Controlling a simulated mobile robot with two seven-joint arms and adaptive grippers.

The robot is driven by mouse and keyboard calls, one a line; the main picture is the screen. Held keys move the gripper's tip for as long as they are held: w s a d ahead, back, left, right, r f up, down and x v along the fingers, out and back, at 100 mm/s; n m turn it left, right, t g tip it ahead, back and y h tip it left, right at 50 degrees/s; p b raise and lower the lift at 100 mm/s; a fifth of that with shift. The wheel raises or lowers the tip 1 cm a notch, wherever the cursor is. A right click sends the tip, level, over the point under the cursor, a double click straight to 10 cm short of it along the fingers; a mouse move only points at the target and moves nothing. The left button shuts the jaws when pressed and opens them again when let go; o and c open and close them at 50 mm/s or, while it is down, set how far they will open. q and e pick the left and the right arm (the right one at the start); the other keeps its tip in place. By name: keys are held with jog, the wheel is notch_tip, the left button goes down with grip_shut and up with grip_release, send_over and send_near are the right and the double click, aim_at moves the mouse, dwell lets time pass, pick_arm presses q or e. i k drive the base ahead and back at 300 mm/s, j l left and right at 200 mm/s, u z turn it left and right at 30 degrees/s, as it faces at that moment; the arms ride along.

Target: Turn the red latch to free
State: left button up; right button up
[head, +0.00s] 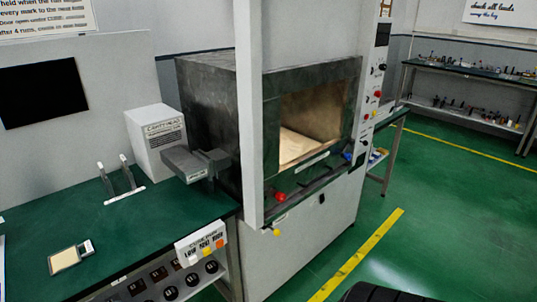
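A small red piece (281,197) shows on the dark front ledge of the microwave generator (208,85), below its open chamber (312,120). It looks like the red latch, but it is too small to tell which way it is turned. Another red knob (377,94) is on the control panel at the right of the chamber. Neither of my grippers is in view.
A green-topped bench (150,222) at left holds a white box (155,140), a two-pronged stand (122,190) and a small beige plate (66,258). A yellow knob (277,232) sits below the ledge. Green floor (455,220) is open at right; shelves (470,90) stand behind.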

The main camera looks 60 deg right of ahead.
aim_at(274, 194)
jog(key=z, duration=1.8)
jog(key=i+l, duration=0.2)
jog(key=l, duration=0.15)
jog(key=i+l+u, duration=0.1)
jog(key=l, duration=0.25)
jog(key=i+l, duration=0.4)
jog(key=l, duration=0.3)
jog(key=u, duration=0.05)
